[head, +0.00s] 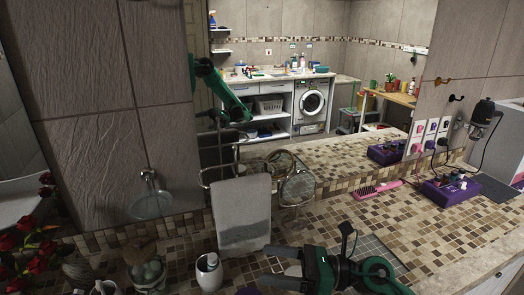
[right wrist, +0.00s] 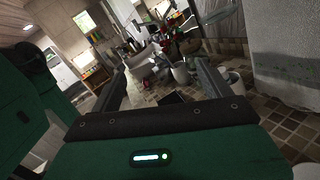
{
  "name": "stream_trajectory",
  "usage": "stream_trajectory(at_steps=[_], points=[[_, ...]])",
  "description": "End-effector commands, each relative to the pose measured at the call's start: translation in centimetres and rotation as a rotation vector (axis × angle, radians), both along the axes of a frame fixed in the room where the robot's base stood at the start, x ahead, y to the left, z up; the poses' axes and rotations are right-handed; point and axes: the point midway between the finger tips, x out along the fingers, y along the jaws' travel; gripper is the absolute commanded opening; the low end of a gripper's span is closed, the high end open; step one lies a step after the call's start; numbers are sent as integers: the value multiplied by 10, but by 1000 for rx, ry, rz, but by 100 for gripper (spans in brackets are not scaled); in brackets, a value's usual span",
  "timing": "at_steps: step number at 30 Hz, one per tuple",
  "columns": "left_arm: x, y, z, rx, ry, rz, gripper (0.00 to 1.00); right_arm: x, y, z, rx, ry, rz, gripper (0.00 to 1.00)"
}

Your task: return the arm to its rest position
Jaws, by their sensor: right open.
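My right arm (head: 378,276) comes in from the lower right in the head view, low over the tiled counter. Its green and black right gripper (head: 264,266) points left, with its two dark fingers apart. The right wrist view shows the same gripper (right wrist: 160,68) open, with no object clearly held between the fingers. My left gripper is not in view. A green arm (head: 222,90) shows in the mirror area behind the counter; I cannot tell which arm it is.
A grey towel (head: 243,205) hangs on a metal stand just behind my right gripper. A white cup (head: 209,274) stands to its left. A pink brush (head: 377,188) and a purple tray (head: 450,192) lie farther right. Red roses (head: 28,245) are at far left. Tiles between are clear.

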Motion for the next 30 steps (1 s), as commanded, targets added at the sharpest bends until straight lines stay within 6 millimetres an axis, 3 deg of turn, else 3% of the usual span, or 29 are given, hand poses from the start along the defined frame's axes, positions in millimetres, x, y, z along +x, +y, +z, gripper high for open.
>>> stream_trajectory(at_steps=[3,6,10,13,17,22,26,30], points=[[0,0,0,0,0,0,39,8,-9,25,255,197,-129,81],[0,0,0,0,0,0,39,20,-28,37,463,379,-242,81],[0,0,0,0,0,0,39,36,-63,34,719,634,-393,81],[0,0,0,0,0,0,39,45,-93,18,905,837,-515,81],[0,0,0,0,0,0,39,47,-133,-20,1133,1108,-683,81],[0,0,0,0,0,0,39,25,-176,-90,1398,1465,-924,81],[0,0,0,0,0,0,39,-13,-197,-148,1573,1732,-1131,81],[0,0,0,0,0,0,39,-65,-207,-199,1709,1981,-1355,81]])
